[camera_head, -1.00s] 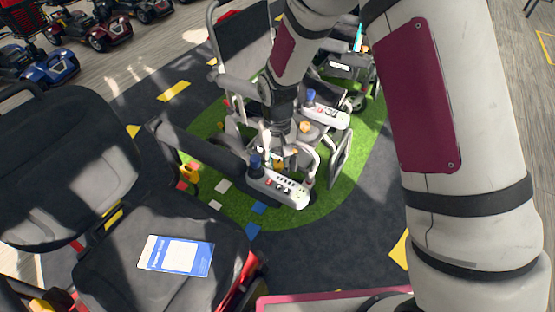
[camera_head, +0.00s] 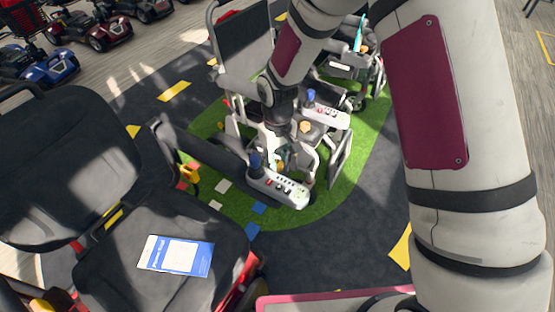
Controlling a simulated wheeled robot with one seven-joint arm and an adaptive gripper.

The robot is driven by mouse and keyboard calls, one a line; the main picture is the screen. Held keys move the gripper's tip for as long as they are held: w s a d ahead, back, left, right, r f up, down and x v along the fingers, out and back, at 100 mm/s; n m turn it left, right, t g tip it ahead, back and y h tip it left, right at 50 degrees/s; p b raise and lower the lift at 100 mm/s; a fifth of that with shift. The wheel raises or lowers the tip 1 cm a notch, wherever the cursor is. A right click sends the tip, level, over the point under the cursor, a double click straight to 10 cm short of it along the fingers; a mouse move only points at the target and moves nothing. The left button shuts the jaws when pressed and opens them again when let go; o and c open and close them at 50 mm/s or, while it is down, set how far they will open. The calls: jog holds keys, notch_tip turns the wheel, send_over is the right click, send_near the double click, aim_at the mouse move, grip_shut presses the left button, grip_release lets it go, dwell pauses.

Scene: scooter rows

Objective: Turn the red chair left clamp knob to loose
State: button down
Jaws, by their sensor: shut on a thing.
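A wheelchair with a dark backrest (camera_head: 243,45) and a grey frame stands on a green patch in the middle. Its dark armrest (camera_head: 205,152) ends in a white control panel (camera_head: 278,187) with a blue-topped joystick (camera_head: 255,162). My gripper (camera_head: 282,163) reaches down just behind this panel, on the inner side of the armrest. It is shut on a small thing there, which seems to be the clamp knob. The fingers and panel hide most of it, so its turn position cannot be told.
A second white panel with a blue joystick (camera_head: 326,115) is close behind my gripper. A dark seat (camera_head: 150,275) with a blue-and-white leaflet (camera_head: 176,256) and red frame parts fills the lower left. Scooters (camera_head: 40,62) stand at the back left.

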jog(key=c, duration=1.2)
grip_release()
jog(key=shift+c, duration=0.2)
